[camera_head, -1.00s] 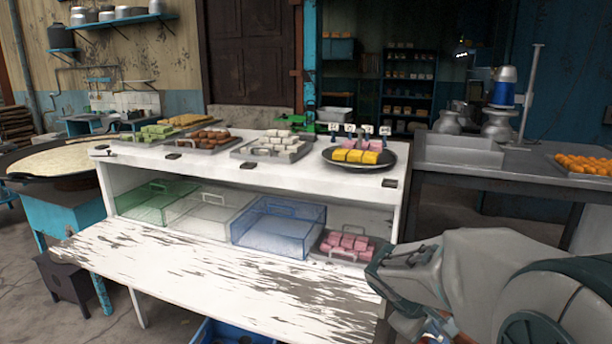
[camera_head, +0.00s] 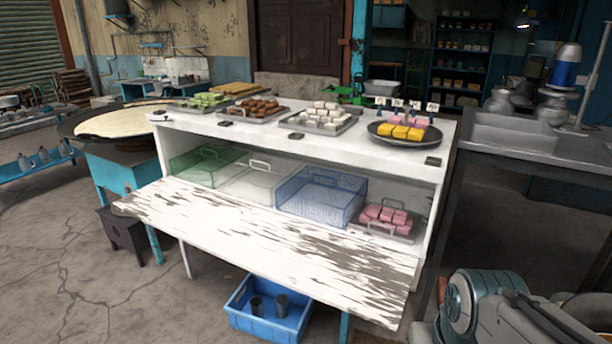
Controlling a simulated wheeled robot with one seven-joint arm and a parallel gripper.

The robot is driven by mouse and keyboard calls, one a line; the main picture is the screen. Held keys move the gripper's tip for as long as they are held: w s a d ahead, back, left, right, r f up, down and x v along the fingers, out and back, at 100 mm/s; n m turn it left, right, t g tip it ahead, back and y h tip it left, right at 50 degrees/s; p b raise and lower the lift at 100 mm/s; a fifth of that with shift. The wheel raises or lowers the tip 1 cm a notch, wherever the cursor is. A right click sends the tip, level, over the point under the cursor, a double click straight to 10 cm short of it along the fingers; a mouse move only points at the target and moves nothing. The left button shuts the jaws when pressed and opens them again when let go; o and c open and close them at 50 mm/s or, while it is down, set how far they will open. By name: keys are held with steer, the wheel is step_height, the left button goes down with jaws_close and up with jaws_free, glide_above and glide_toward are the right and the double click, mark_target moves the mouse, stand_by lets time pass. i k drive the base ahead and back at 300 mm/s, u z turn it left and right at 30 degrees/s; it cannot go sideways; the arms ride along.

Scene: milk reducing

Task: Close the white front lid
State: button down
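The white front lid (camera_head: 240,222) is a worn, peeling panel. It is folded down and sticks out toward me from the front of the white counter (camera_head: 300,148), so the shelf inside is exposed. My arm shows at the bottom right, below and right of the lid and apart from it. My gripper's fingers do not show in this view.
The shelf holds a green bin (camera_head: 195,165), a clear bin (camera_head: 248,180), a blue bin (camera_head: 320,197) and a tray of pink blocks (camera_head: 386,217). Sweets stand on top. A blue crate (camera_head: 262,328) is on the floor under the lid. Floor at left is open.

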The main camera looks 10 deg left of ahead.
mark_target(370, 282)
steer(key=k, duration=1.2)
steer(key=u, duration=0.5)
steer(key=i, duration=0.6)
steer(key=u, duration=0.4)
steer(key=i, duration=1.25)
steer(key=z, duration=0.6)
